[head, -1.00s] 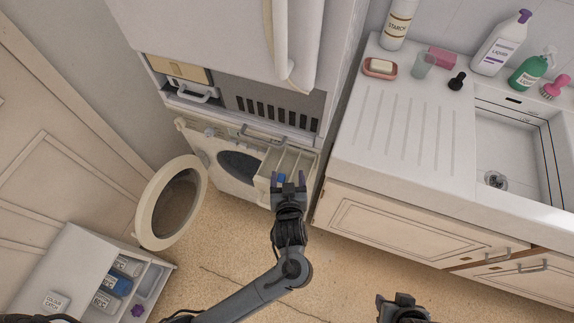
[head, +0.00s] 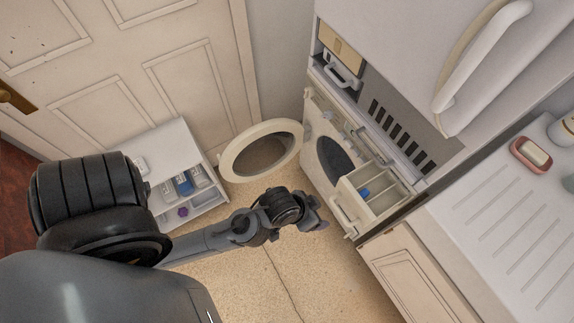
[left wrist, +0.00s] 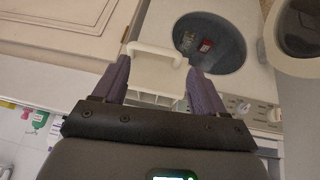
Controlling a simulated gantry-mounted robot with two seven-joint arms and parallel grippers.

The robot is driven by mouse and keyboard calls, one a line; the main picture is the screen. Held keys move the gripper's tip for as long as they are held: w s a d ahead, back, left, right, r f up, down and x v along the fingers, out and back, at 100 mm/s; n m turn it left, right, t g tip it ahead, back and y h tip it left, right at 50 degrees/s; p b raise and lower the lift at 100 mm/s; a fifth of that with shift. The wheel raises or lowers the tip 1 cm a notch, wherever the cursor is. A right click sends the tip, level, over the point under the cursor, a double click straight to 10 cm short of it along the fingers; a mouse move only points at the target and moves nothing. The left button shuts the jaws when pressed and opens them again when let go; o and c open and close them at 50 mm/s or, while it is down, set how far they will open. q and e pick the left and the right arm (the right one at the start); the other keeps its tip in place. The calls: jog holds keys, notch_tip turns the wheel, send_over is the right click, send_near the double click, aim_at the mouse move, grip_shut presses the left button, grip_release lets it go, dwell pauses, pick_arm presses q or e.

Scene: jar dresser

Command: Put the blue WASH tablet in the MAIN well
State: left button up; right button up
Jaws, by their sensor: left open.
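The blue WASH tablet (head: 363,191) lies inside one compartment of the pulled-out detergent drawer (head: 349,206) on the washing machine. I cannot read any well label, so I cannot tell by name which compartment it is in. My left gripper (head: 317,213) is open and empty, in front of the drawer and apart from the tablet. In the left wrist view its purple fingers (left wrist: 160,85) stand apart, with the drawer's white handle (left wrist: 157,52) beyond and between them. The tablet does not show in that view. My right gripper is not in view.
The washer's round door (head: 262,149) hangs open to the left. A low white unit (head: 160,143) holding labelled bottles stands by the door of the room. A ribbed worktop (head: 500,225) with a soap dish (head: 531,154) is at the right. The floor between is clear.

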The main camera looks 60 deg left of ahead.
pick_arm(q)
jog(key=s+a+r+m+g+y, duration=0.1)
jog(key=s+a+g, duration=0.1)
jog(key=s+a, duration=0.2)
jog(key=s, duration=0.2)
jog(key=shift+s+r+m, duration=0.2)
jog(key=shift+s+m, duration=0.1)
jog(key=shift+r, duration=0.1)
notch_tip(320, 180, up, 32)
jog(key=p, duration=3.2)
notch_tip(320, 180, down, 53)
jog(key=b, duration=5.3)
jog(key=shift+f, duration=0.2)
jog(key=shift+r, duration=0.1)
